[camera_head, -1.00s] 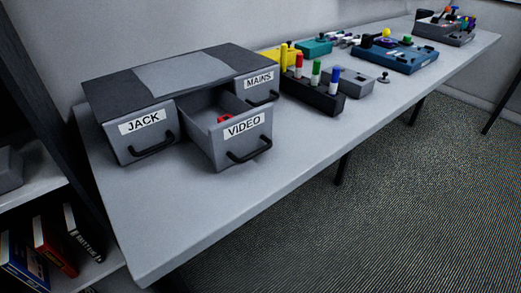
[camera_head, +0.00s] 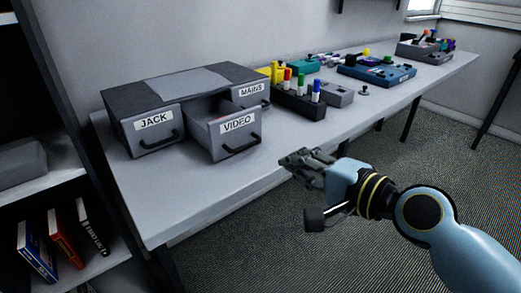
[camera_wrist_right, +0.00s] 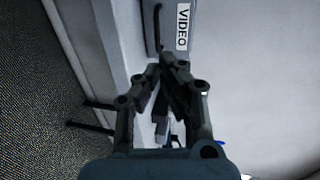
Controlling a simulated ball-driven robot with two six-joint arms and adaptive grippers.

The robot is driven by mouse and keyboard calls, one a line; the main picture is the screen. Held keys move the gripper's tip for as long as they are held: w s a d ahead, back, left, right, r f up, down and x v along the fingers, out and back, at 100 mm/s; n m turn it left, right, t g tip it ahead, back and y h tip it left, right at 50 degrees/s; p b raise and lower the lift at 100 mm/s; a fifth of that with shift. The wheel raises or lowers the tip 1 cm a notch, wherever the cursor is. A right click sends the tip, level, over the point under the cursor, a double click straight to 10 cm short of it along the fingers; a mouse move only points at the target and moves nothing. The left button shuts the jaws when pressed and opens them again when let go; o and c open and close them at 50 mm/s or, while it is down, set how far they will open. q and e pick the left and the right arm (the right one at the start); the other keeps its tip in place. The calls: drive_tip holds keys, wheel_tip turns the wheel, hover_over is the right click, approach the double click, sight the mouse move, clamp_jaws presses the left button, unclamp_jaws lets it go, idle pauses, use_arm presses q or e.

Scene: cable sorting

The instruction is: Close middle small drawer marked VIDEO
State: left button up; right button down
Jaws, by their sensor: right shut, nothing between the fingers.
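The VIDEO drawer (camera_head: 228,138) is the middle one of a grey three-drawer unit (camera_head: 140,97) and is pulled out, with its black handle facing the table's front edge. The JACK drawer (camera_head: 153,128) on its left and the MAINS drawer (camera_head: 252,91) on its right are shut. My right gripper (camera_head: 296,158) is shut and empty, in front of and to the right of the VIDEO drawer, by the table's front edge and apart from the drawer. In the right wrist view the VIDEO label (camera_wrist_right: 183,27) shows beyond the fingertips (camera_wrist_right: 168,65). My left gripper is out of view.
A black holder (camera_head: 298,101) with coloured-top markers stands right of the unit, with a grey box (camera_head: 336,93) and a teal case (camera_head: 377,75) farther right. The table (camera_head: 190,192) in front of the drawers is clear. A bookshelf (camera_head: 62,187) stands at left.

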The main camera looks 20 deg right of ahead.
approach(240, 130)
drive_tip(key=f, duration=0.1)
drive_tip(key=w+a+f, duration=0.1)
drive_tip(key=w+f, duration=0.1)
drive_tip(key=shift+w+a+b, duration=0.2)
drive_tip(key=shift+a+b, duration=0.1)
drive_tip(key=shift+b, duration=0.05)
drive_tip(key=shift+w+a+f, duration=0.15)
drive_tip(key=shift+w, duration=0.25)
